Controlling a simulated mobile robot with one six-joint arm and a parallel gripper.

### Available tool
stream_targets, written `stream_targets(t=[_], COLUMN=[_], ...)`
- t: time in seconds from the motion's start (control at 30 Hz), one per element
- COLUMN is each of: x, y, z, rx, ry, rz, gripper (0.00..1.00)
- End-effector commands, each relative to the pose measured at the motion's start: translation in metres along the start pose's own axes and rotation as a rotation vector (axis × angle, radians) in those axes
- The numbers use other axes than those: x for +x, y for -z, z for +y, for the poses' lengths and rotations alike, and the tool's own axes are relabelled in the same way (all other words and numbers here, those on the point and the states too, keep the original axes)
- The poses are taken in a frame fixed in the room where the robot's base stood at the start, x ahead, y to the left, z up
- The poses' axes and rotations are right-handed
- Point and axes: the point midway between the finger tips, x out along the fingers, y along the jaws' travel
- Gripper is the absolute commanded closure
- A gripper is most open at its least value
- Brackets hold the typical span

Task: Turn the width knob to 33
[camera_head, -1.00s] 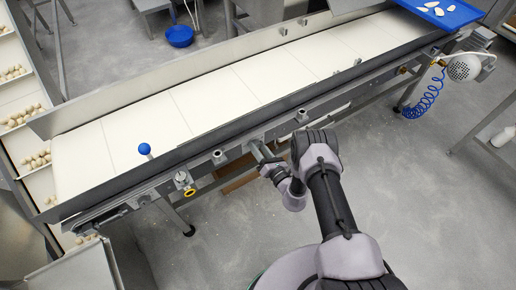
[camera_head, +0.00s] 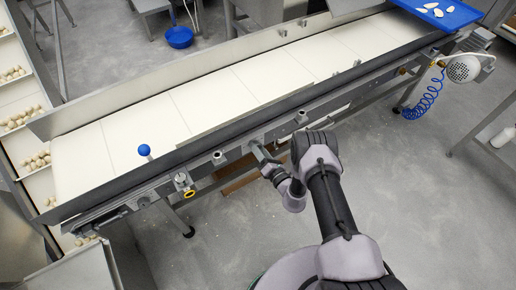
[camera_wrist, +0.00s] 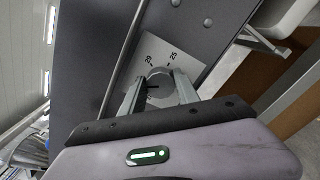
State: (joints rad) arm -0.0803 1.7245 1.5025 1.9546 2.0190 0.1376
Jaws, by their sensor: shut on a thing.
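The width knob (camera_wrist: 160,77) is a round grey knob on a pale scale plate (camera_wrist: 184,56) in the wrist view. The plate shows the numbers 20 and 25; other marks are hidden behind the fingers. A dark pointer line shows near the knob's lower left, but the number it points at cannot be read. My gripper (camera_wrist: 158,92) is shut on the knob, one finger on either side. In the head view my gripper (camera_head: 261,154) is at the near side rail of the conveyor, and the knob is too small to make out there.
The conveyor (camera_head: 215,98) with its pale belt runs across the head view. A blue tray (camera_head: 462,16) lies at the far right end.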

Motion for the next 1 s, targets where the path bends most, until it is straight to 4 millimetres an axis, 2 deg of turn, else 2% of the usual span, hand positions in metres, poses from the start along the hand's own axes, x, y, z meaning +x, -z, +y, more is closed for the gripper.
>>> stream_targets(t=[0.03,0.07,0.17,0.47,0.57,0.67,1.0], x=[-0.001,-0.001,-0.001,-0.001,-0.008,-0.026,-0.131], y=[0.002,0.002,0.002,0.001,0.000,-0.002,-0.004], z=[0.000,0.000,0.000,0.000,0.000,0.002,0.002], rx=[0.000,0.000,0.000,0.000,-0.001,0.002,0.004], ry=[0.001,0.001,0.001,0.000,0.002,0.004,0.007], rz=[0.004,0.004,0.004,0.001,0.002,0.002,-0.002], gripper=[1.00,0.61,0.41,0.41,0.41,0.41,0.41])
